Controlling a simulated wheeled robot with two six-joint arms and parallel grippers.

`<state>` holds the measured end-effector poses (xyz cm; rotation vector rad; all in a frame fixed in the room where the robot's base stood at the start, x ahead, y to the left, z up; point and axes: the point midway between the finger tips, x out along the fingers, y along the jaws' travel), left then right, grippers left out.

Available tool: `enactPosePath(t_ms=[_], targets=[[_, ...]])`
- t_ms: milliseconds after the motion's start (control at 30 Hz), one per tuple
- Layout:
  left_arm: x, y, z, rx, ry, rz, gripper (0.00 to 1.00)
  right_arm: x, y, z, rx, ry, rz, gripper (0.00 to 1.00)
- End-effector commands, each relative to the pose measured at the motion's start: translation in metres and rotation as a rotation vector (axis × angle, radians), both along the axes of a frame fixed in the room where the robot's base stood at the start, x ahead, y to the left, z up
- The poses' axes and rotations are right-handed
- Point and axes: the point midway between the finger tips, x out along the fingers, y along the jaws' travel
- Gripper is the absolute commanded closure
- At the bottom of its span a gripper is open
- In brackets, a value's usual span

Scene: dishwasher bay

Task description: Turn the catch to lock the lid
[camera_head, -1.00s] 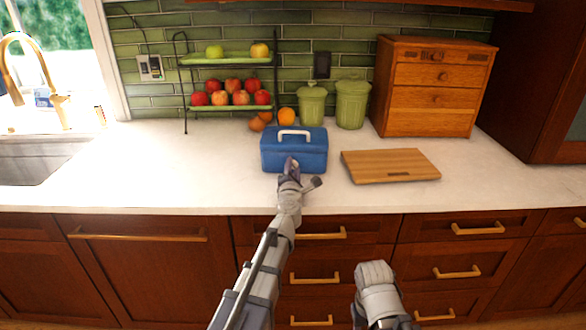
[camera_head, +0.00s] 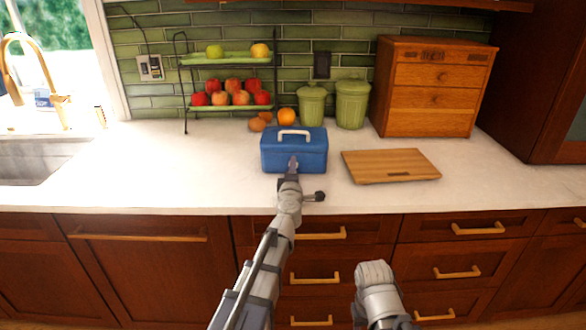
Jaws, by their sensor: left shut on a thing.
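A blue box (camera_head: 280,152) with a closed lid and a white handle (camera_head: 294,134) on top stands on the white counter. My left gripper (camera_head: 293,163) is at the middle of its front face. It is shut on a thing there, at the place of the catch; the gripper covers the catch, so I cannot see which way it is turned. My right arm (camera_head: 378,290) shows low in front of the drawers; its fingertips cannot be made out.
A wooden cutting board (camera_head: 390,165) lies right of the box. Two green canisters (camera_head: 352,104), oranges (camera_head: 286,116) and a fruit rack (camera_head: 230,108) stand behind. A wooden drawer chest (camera_head: 432,88) is at the back right. The counter (camera_head: 190,165) left of the box is clear.

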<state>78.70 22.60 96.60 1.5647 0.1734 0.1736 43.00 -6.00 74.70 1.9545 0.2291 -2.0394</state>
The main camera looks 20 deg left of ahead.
Motion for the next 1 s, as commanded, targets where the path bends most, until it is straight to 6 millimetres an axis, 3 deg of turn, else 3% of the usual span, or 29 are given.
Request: enactPosePath(t_ms=[500, 533, 767, 1000], targets=[[-0.0003, -0.0007, -0.0002, 0.016, 0.004, -0.001, 1.00, 0.0000, 0.0000, -0.0002, 0.000, 0.000, 0.000, 0.50], [-0.0003, -0.0007, -0.0002, 0.016, 0.004, -0.001, 0.60, 0.0000, 0.0000, -0.0002, 0.000, 0.000, 0.000, 0.50], [-0.0002, -0.0004, -0.0001, 0.015, 0.003, -0.001, 0.34, 0.0000, 0.0000, -0.0001, 0.000, 0.000, 0.000, 0.50], [-0.0004, -0.0002, -0.0001, 0.014, 0.003, 0.000, 0.33, 0.0000, 0.0000, -0.0001, 0.000, 0.000, 0.000, 0.50]])
